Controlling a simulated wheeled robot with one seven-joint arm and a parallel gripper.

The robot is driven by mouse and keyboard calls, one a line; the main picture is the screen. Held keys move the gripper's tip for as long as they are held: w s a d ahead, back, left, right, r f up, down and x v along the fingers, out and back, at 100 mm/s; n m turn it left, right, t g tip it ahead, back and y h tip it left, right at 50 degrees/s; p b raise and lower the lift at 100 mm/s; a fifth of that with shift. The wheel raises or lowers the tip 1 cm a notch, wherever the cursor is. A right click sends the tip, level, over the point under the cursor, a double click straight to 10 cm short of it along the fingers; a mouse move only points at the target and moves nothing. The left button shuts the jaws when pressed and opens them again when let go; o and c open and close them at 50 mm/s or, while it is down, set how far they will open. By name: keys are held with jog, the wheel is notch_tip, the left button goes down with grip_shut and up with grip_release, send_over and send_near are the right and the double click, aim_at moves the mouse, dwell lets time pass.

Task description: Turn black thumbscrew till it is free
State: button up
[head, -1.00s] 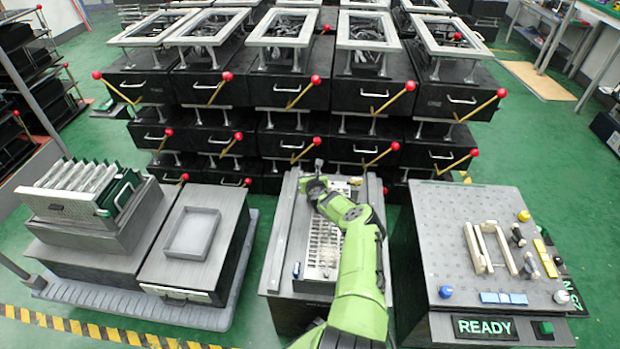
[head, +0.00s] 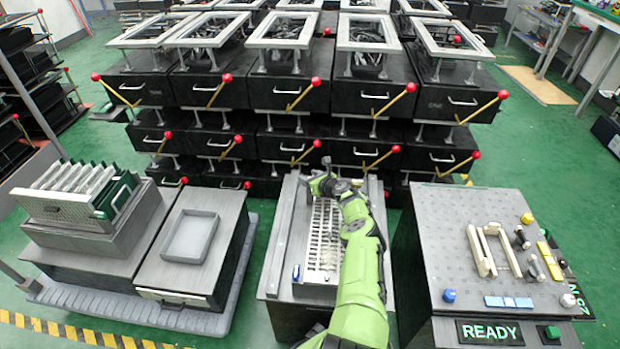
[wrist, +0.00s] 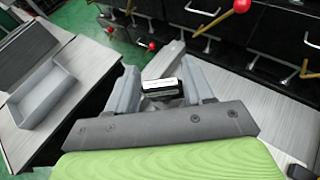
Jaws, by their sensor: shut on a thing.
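My gripper (wrist: 160,95) shows in the wrist view with its two grey fingers on either side of a small black piece with a pale top (wrist: 158,86). The gripper is shut on this piece, which seems to be the black thumbscrew, though its screw shape is not clear. In the head view my gripper (head: 308,183) is at the far end of the middle station, above a silver slotted rack (head: 323,245). The gripper and wrist hide the thumbscrew there. Whether the thumbscrew is still seated cannot be told.
A grey tray (head: 190,237) sits on the cabinet to the left. A panel (head: 455,240) with cream handles and a READY sign (head: 489,332) stands to the right. Black drawer boxes with red-knobbed levers (head: 316,143) stand close behind the gripper.

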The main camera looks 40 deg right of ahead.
jog(key=o, duration=1)
jog(key=shift+c, duration=0.2)
jog(key=shift+s+r+p, duration=0.2)
jog(key=shift+s+p, duration=0.1)
jog(key=shift+p, duration=0.25)
jog(key=p+v, duration=1)
jog(key=v, duration=0.4)
jog(key=shift+s+a+r, duration=0.1)
jog(key=shift+s+r, duration=0.1)
jog(key=shift+s, duration=0.05)
jog(key=shift+s+a, duration=0.1)
jog(key=shift+s, duration=0.15)
jog(key=shift+c, duration=0.4)
